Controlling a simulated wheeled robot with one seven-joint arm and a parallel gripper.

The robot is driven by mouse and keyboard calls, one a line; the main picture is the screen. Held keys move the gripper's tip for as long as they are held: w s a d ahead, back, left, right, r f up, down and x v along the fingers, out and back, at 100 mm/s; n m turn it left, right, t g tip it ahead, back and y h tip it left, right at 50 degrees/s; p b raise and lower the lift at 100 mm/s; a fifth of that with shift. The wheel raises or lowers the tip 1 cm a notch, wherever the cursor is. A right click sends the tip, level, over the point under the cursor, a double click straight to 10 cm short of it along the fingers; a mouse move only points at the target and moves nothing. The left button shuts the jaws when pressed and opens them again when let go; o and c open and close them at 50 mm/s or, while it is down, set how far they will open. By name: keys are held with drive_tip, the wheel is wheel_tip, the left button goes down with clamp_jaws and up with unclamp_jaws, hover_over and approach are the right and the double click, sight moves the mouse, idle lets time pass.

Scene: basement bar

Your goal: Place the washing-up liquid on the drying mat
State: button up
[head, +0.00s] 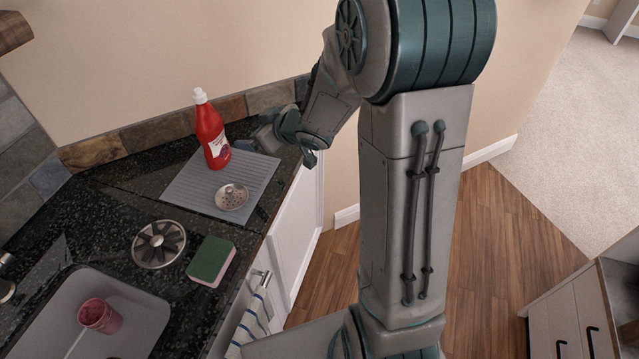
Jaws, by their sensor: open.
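The washing-up liquid (212,134) is a red bottle with a white cap and a white label. It stands upright on the grey ribbed drying mat (186,192), near the mat's back edge. My gripper (250,143) is just right of the bottle at about mid-height, with its jaws open and nothing seen between them. A small gap seems to lie between gripper and bottle. My arm hides part of the counter's right end.
A round metal strainer (232,197) lies on the mat's front part. A dark-and-silver round drain piece (158,244) and a green-and-pink sponge (211,260) lie nearer. The sink (130,310) holds a pink cup (99,315). A tiled wall strip (160,134) runs behind.

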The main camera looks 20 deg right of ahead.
drive_tip(key=s+d+r+m+g+h, duration=0.1)
drive_tip(key=s+d+r+m+h, duration=0.5)
drive_tip(key=s+d, duration=0.3)
drive_tip(key=s+a+m+g, duration=0.1)
drive_tip(key=s+g, duration=0.5)
drive_tip(key=s, duration=1.3)
drive_tip(key=shift+s+a+r+m, duration=0.15)
drive_tip(key=shift+a+r+m, duration=0.2)
drive_tip(key=shift+a, duration=0.55)
drive_tip(key=shift+c, duration=0.3)
